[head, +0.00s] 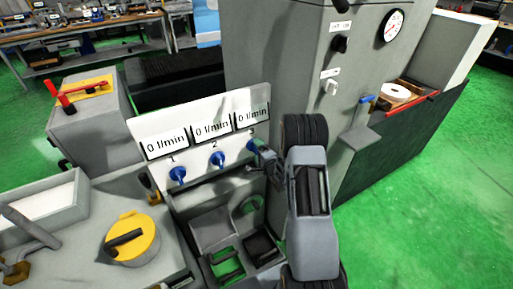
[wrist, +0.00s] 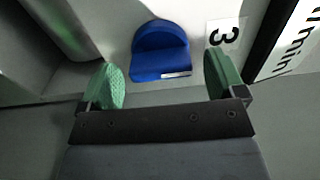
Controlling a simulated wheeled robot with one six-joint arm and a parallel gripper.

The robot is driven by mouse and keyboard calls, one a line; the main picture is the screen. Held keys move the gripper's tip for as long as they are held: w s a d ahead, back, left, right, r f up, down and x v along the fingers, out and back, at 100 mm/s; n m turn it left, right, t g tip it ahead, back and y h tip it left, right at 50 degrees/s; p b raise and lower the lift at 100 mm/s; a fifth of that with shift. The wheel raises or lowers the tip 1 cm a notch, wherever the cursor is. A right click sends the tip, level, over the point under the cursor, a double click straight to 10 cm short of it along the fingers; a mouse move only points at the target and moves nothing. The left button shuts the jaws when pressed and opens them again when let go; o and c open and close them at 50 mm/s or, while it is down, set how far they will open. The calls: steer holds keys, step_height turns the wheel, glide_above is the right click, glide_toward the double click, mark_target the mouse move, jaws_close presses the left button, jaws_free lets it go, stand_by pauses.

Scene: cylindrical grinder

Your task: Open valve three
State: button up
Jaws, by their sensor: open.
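I cannot tell how deep the fingers reach. Blue valves one (head: 177,174) and two (head: 217,159) are to the left.
A grey cabinet (head: 290,60) with a gauge (head: 393,26) rises behind the panel. A yellow round knob (head: 132,238) sits on the machine at the lower left. A red-handled part (head: 65,98) is at the far left. Green floor (head: 440,170) is free at the right.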

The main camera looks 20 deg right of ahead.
steer(key=shift+w+a, duration=0.1)
steer(key=shift+w, duration=0.85)
